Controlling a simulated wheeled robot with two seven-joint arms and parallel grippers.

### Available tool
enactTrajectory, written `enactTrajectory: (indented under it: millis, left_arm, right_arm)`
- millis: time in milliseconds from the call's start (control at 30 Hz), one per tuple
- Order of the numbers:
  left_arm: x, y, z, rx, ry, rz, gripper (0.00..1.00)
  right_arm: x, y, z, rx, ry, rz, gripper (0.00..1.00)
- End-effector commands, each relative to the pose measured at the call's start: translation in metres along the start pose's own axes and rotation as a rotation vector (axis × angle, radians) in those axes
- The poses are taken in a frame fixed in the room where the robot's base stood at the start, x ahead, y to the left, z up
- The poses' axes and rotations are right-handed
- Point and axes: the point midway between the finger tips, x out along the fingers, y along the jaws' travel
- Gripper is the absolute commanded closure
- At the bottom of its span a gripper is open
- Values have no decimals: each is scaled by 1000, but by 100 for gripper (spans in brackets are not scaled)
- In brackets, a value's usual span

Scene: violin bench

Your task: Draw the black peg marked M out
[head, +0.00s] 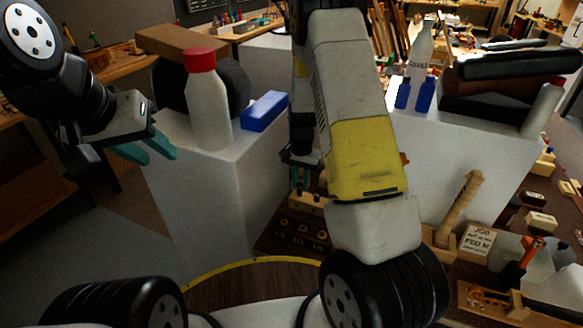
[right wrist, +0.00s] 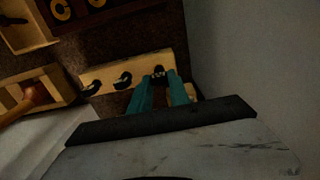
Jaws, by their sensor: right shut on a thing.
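My right gripper (head: 300,178) is low behind my right arm in the head view. In the right wrist view its teal fingers (right wrist: 163,92) are shut on a black peg (right wrist: 158,72) at the right end of a pale wooden block (right wrist: 105,74). A small pale mark shows on the peg, too small to read. Two other black pegs (right wrist: 123,80) stand in the block to its left. Whether the held peg's lower end is in the block is hidden. My left gripper (head: 150,148) is open and empty at the left, beside the white pedestal.
A card (head: 478,240) reading "JOB" and "PEG M" stands at the right. A white bottle with a red cap (head: 207,105) and a blue box (head: 264,110) stand on the left pedestal (head: 215,190).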

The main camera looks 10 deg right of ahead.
Motion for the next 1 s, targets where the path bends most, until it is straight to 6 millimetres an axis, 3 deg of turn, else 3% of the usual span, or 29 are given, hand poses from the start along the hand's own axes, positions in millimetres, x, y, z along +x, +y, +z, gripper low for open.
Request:
enactTrajectory:
  millis: [433,1000]
  left_arm:
    - [0,0,0,0,0,0,64]
    - [0,0,0,0,0,0,64]
  right_arm:
    - [-3,0,0,0,0,0,100]
    - [-25,0,0,0,0,0,100]
